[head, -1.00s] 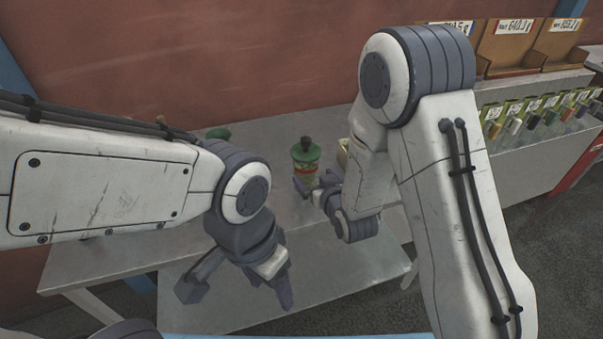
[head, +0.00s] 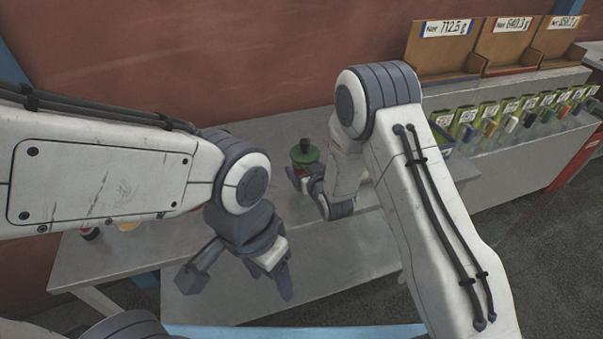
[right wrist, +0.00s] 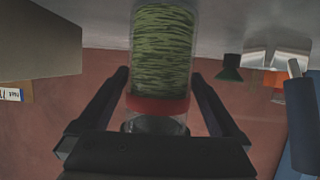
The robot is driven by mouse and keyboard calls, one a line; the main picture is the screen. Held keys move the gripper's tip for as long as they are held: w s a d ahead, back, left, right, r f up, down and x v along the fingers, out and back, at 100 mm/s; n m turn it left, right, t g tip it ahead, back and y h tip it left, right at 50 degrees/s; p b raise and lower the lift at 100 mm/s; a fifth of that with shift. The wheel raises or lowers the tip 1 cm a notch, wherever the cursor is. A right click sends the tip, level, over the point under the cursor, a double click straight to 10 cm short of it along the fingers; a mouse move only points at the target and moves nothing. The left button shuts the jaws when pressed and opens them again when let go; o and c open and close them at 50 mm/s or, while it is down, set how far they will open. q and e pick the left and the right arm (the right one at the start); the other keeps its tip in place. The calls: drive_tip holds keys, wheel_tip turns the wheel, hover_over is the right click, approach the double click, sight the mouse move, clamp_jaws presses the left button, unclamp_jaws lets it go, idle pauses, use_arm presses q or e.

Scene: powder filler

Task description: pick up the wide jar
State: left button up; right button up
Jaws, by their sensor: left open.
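A jar (head: 305,153) with a round green lid and dark knob stands on the grey table in the head view, partly hidden by my right gripper. In the right wrist view the same jar (right wrist: 162,50) shows clear walls, green contents and a red band. My right gripper (right wrist: 160,75) has its two fingers on either side of the jar, with gaps showing between them and it; contact at the tips cannot be told. My left gripper (head: 235,280) is open and empty, low over the front of the table.
A rack with colourful tagged items (head: 500,115) and cardboard boxes (head: 445,60) stands at the right. In the right wrist view, a dark green object (right wrist: 230,68) and an orange one (right wrist: 272,80) are to the right. Small items (head: 90,233) lie at the table's left. A red wall closes the back.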

drive_tip(key=shift+r, duration=0.1)
drive_tip(key=c, duration=1.1)
drive_tip(key=shift+r+b, duration=0.55)
drive_tip(key=shift+r, duration=0.95)
drive_tip(key=s+d+r+b, duration=0.3)
drive_tip(key=s+d+r, duration=0.3)
drive_tip(key=d+r, duration=0.3)
wheel_tip(320, 180, up, 9)
drive_tip(key=p, duration=0.8)
drive_tip(key=shift+d, duration=0.45)
